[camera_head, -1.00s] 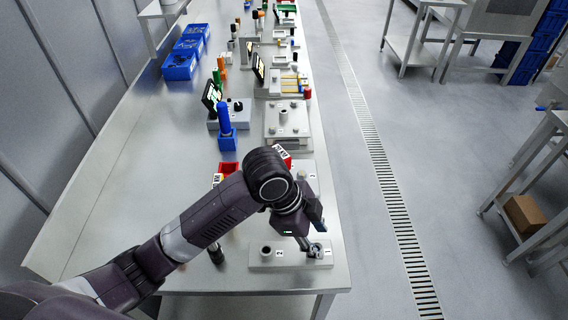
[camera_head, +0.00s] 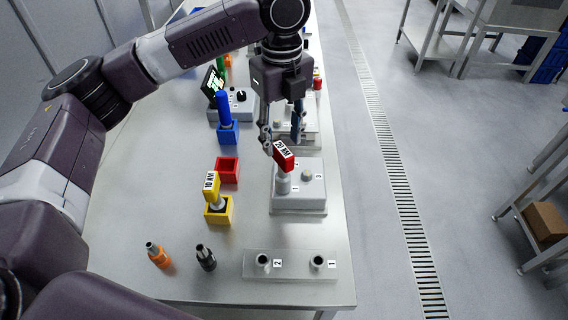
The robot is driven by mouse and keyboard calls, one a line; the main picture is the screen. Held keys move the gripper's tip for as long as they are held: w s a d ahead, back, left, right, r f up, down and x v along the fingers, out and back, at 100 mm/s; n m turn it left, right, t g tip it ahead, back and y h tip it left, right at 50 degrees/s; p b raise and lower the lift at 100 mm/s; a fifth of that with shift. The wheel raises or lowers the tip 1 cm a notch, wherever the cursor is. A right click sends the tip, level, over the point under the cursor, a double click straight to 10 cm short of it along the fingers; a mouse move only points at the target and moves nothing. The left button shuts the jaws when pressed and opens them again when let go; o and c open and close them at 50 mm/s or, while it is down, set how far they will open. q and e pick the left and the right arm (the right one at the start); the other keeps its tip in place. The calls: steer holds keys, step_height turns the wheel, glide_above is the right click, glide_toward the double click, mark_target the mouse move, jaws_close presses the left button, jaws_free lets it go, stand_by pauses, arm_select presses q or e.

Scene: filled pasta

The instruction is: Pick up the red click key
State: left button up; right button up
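The red click key (camera_head: 284,155), a red block with a white label reading "20 NM", stands tilted on the grey fixture (camera_head: 300,197) near the right edge of the bench. Its lower end is at the front left post of that fixture. My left gripper (camera_head: 282,138) points down just above and behind the red key. Its fingers are apart, with nothing seen between them. I cannot tell whether a finger touches the key. My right gripper is not in view.
A red holder (camera_head: 227,171) stands empty to the left. A yellow key (camera_head: 211,187) sits in a yellow holder (camera_head: 218,216), and a blue one (camera_head: 223,108) in a blue holder (camera_head: 228,135). Orange (camera_head: 158,256) and black (camera_head: 206,258) bits stand in front, beside a two-socket plate (camera_head: 290,265).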

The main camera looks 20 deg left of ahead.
mark_target(283, 159)
arm_select(q)
step_height(283, 159, down, 6)
steer(key=shift+s+d+f+p, duration=0.1)
steer(key=shift+f+p, duration=0.1)
steer(key=shift+p, duration=0.95)
steer(key=shift+f, duration=0.25)
jaws_close()
